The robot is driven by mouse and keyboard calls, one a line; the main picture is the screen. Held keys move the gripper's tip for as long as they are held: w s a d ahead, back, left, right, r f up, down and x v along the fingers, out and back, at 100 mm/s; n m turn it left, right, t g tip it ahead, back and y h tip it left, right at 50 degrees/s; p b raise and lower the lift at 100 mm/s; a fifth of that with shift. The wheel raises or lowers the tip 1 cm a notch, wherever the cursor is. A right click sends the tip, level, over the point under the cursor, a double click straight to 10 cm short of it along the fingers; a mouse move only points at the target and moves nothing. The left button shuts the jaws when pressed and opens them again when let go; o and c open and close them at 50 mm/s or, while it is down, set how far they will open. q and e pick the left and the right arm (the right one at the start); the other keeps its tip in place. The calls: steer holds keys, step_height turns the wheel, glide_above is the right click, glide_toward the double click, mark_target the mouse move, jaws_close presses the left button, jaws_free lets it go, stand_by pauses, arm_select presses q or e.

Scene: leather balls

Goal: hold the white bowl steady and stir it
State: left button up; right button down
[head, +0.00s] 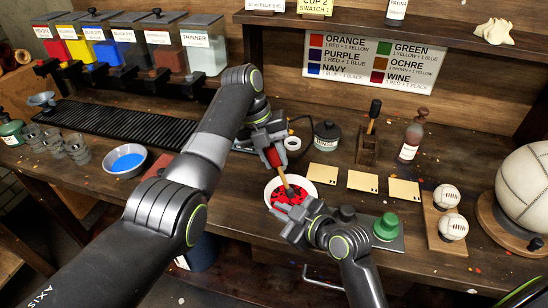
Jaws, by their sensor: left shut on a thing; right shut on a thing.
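The white bowl (312,186) stands on the bench in the head view, with red and dark, unevenly mixed contents in it. My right gripper (291,215) is shut on the bowl's near rim and partly hides that side. My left gripper (272,153) is above the bowl's far side, shut on a stirring stick (284,181) with a red upper part. The stick tilts down, and its lower end is in the contents.
A bowl of blue (126,161) and several glasses are far left. Two small balls (447,196) sit on a board at right.

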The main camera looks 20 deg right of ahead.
arm_select(q)
steer(key=shift+s+a, duration=0.15)
steer(key=shift+a, duration=0.75)
arm_select(e)
steer(key=shift+s+f, duration=0.1)
steer(key=shift+f, duration=0.25)
arm_select(q)
steer(key=shift+d, duration=1.05)
steer(key=shift+a, duration=1.1)
steer(key=shift+d, duration=1.05)
steer(key=shift+a, duration=1.05)
steer(key=shift+d, duration=1.05)
steer(key=shift+a, duration=1.05)
steer(key=shift+s+d, duration=0.1)
steer(key=shift+s, duration=1.05)
